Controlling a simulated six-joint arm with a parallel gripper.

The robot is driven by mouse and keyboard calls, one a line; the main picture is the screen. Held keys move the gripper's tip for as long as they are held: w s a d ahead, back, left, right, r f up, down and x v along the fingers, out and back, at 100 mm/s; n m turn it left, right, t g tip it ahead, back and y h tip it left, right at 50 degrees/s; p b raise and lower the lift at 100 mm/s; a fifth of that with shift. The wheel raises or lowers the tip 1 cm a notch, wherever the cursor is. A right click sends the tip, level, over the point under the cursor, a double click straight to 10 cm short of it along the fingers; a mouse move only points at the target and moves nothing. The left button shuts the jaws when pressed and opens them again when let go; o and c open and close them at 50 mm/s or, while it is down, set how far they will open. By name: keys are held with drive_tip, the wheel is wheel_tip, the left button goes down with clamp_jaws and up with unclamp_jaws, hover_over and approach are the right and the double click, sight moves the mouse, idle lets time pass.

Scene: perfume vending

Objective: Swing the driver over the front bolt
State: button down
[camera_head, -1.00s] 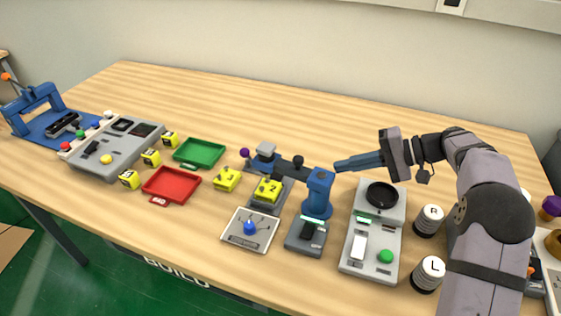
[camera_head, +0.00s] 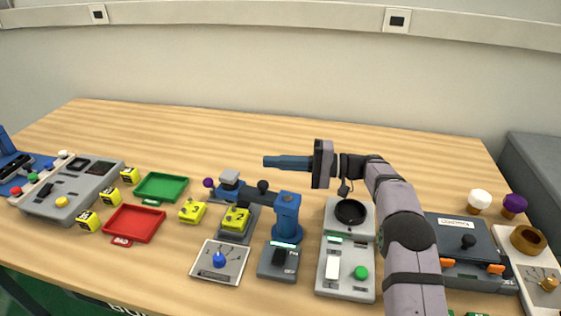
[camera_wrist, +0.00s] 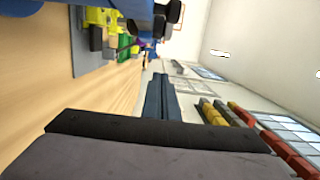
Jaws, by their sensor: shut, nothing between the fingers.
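The driver station has a blue post (camera_head: 287,218), with a swing arm (camera_head: 245,190) reaching left from it. The arm carries a black knob, a grey block and a purple knob. A yellow block marked 2 (camera_head: 236,219) sits on a grey stand just in front of the arm. I cannot make out the front bolt. My gripper (camera_head: 265,162) is shut and empty, pointing left above and behind the arm, apart from it. In the wrist view the shut fingers (camera_wrist: 160,92) show, with blue driver parts (camera_wrist: 120,6) at the top edge.
A second yellow block (camera_head: 192,211) lies left of the stand. A red tray (camera_head: 134,236) and a green tray (camera_head: 162,199) are further left. A grey station with a black dish (camera_head: 350,212) stands right of the post. The table behind the arm is clear.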

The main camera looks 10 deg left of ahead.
sight(235, 179)
drive_tip(key=s+a+p, duration=0.3)
drive_tip(key=s+a, duration=0.1)
drive_tip(key=a, duration=0.3)
drive_tip(key=shift+s, duration=0.35)
drive_tip(key=shift+a, duration=0.1)
idle(0.4)
drive_tip(key=s+n+g+b, duration=0.1)
drive_tip(key=b, duration=0.1)
drive_tip(key=s+a+g+b, duration=0.1)
drive_tip(key=s+g+b, duration=0.1)
drive_tip(key=b, duration=0.1)
drive_tip(key=shift+s+a+f+n+h, duration=0.1)
drive_tip(key=shift+s+f+n+h, duration=0.05)
drive_tip(key=shift+s+n+h, duration=0.2)
drive_tip(key=shift+s+n+g, duration=0.1)
drive_tip(key=shift+n+g, duration=0.15)
drive_tip(key=shift+g, duration=0.15)
